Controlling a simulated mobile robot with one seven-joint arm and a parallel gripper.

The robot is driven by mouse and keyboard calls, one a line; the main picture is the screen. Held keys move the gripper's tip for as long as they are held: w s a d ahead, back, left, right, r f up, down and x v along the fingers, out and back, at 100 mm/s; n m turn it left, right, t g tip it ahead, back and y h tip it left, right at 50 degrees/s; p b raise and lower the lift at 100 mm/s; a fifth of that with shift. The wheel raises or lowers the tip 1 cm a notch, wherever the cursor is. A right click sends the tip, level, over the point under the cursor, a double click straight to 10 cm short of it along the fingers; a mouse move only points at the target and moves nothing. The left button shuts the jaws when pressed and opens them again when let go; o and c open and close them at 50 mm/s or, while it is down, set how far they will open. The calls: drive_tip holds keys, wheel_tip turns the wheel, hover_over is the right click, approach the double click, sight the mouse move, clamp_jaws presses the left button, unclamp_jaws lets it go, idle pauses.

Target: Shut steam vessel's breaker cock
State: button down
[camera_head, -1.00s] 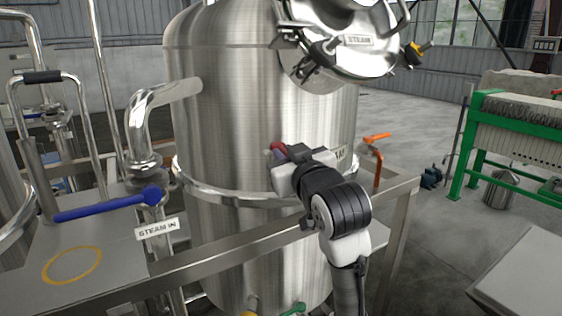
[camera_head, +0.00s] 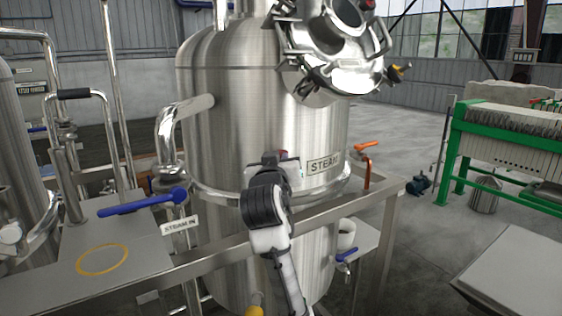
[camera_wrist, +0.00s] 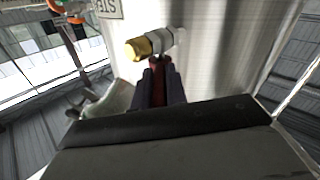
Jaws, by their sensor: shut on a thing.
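The steam vessel (camera_head: 235,105) is a tall brushed-metal tank with a STEAM plate (camera_head: 323,164) on its side. In the wrist view, a small cock with a brass end (camera_wrist: 136,49) and a grey body sticks out from the vessel wall. Its dark red handle (camera_wrist: 158,62) runs down between my fingertips. My gripper (camera_wrist: 161,82) is shut on this handle, close below the cock. In the head view, my gripper (camera_head: 277,163) is at the vessel's front, left of the plate. My wrist hides most of the cock there; a bit of red shows.
A metal rail (camera_head: 225,247) crosses in front of the vessel. A blue lever (camera_head: 142,203) with a STEAM IN tag (camera_head: 181,225) is at left, an orange-handled valve (camera_head: 367,147) at right.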

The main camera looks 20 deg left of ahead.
drive_tip(key=shift+a+m+h, duration=0.4)
drive_tip(key=shift+m+h, duration=0.5)
drive_tip(key=shift+h, duration=0.5)
drive_tip(key=shift+a+m+h, duration=0.45)
drive_tip(key=shift+m+h, duration=0.45)
drive_tip(key=shift+h, duration=0.5)
drive_tip(key=shift+a+m+h, duration=0.4)
drive_tip(key=shift+m+h, duration=0.5)
drive_tip(key=shift+h, duration=0.5)
drive_tip(key=c, duration=1.4)
unclamp_jaws()
drive_tip(key=b+v, duration=0.3)
drive_tip(key=v, duration=1)
drive_tip(key=shift+s+a+r, duration=0.15)
drive_tip(key=shift+s+a, duration=0.15)
drive_tip(key=shift+c, duration=0.2)
